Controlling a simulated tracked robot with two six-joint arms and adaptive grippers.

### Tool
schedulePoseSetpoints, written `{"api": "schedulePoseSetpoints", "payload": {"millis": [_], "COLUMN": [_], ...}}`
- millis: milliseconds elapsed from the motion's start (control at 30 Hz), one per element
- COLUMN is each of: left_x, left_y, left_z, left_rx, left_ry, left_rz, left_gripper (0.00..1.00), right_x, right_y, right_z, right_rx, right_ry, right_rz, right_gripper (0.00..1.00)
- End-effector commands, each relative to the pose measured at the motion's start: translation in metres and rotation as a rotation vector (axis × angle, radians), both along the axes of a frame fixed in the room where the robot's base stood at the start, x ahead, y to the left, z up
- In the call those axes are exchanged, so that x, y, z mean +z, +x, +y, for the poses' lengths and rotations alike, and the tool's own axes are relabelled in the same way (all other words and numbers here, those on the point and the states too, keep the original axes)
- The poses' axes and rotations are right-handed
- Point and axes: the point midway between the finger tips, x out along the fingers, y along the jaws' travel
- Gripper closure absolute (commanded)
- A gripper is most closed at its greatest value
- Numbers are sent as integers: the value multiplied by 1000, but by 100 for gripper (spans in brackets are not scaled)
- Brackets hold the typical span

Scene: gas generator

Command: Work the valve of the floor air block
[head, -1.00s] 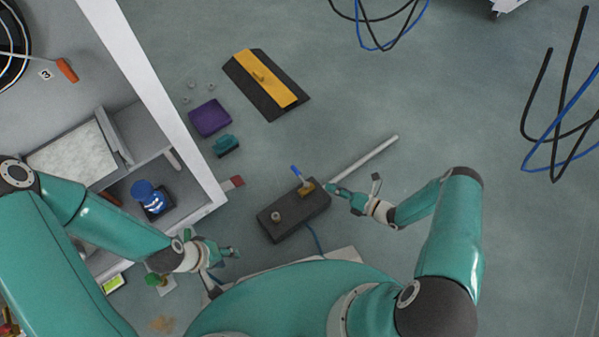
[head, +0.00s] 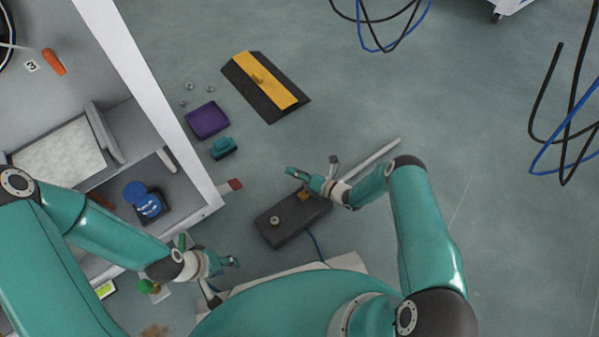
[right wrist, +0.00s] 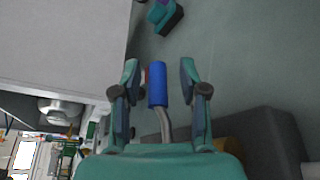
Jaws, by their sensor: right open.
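The dark floor air block (head: 287,227) lies on the floor at the middle of the head view, with a round knob (head: 274,221) on top and brass (head: 304,195) at its far end. My right gripper (head: 298,172) is over that far end and hides the blue valve handle in this view. In the right wrist view the blue handle (right wrist: 157,88) on its metal stem stands between the two open fingers, closer to the left one. My left gripper (head: 232,262) hangs left of the block, apart from it; its finger opening is too small to judge.
A grey rod (head: 378,158) runs from the block's far end. A yellow-and-black plate (head: 265,82), a purple block (head: 208,120) and a teal piece (head: 223,148) lie beyond. A white-edged cabinet (head: 150,95) stands left.

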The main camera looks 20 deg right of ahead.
Motion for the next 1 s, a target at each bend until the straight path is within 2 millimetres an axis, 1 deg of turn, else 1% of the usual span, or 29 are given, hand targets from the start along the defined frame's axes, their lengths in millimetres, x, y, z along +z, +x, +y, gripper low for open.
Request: {"api": "schedulePoseSetpoints", "payload": {"millis": [300,567,833,867,900,1000], "left_x": [-1,-1,-1,-1,-1,-1], "left_y": [0,0,0,1,0,0], "left_z": [0,0,0,1,1,0], "left_rx": [0,0,0,5,2,0], "left_ry": [0,0,0,0,0,0], "left_rz": [0,0,0,-1,0,0], "left_gripper": [60,60,60,60,60,60], "right_x": [0,0,-1,-2,-2,-2], "right_y": [2,2,1,2,2,2], "right_z": [2,1,1,-23,-13,-7], "right_rx": [0,-1,-2,-10,-7,-10], "right_ry": [0,-1,-1,-7,-3,-2], "right_rz": [0,1,2,0,3,4], "right_gripper": [57,100,100,100,100,100]}}
